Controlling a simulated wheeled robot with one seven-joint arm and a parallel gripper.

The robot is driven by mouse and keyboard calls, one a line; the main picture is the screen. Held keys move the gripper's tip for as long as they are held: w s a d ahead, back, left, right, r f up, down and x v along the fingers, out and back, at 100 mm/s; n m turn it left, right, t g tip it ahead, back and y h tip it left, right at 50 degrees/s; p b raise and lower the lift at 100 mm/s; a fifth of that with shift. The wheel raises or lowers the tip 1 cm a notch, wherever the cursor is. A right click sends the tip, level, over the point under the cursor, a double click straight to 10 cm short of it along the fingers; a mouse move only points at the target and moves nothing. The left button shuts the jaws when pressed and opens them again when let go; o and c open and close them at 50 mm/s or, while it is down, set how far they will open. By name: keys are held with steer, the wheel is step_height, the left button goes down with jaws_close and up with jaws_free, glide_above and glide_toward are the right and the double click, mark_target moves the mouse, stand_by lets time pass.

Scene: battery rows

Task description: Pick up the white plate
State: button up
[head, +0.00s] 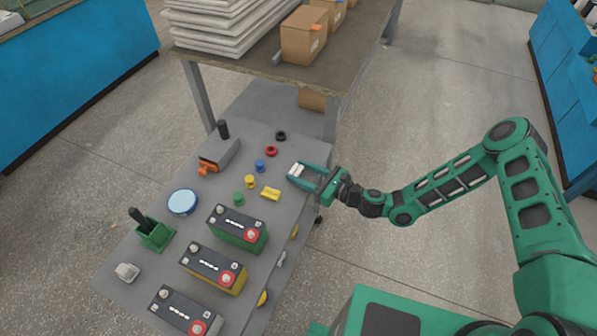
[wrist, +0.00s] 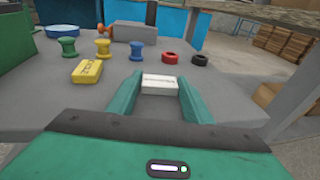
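The white plate (wrist: 160,84) is a small flat white block with dark lettering on top. It lies between the fingertips of my gripper (wrist: 160,88), close to both fingers. In the head view the white plate (head: 297,170) shows between the green fingers of my gripper (head: 299,172), at the right side of the grey table. The fingers stand well apart with the plate filling most of the gap. I cannot tell whether they press on it, or whether it rests on the table, as its underside is hidden.
A yellow plate (head: 271,194) lies nearby on the grey table (head: 140,250). Green, yellow and blue spools and red and black rings (head: 281,136) stand close by. Several batteries (head: 237,228) line the near part. A bench leg (wrist: 285,105) rises right of my gripper.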

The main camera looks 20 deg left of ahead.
steer(key=c, duration=0.5)
steer(key=shift+o, duration=0.2)
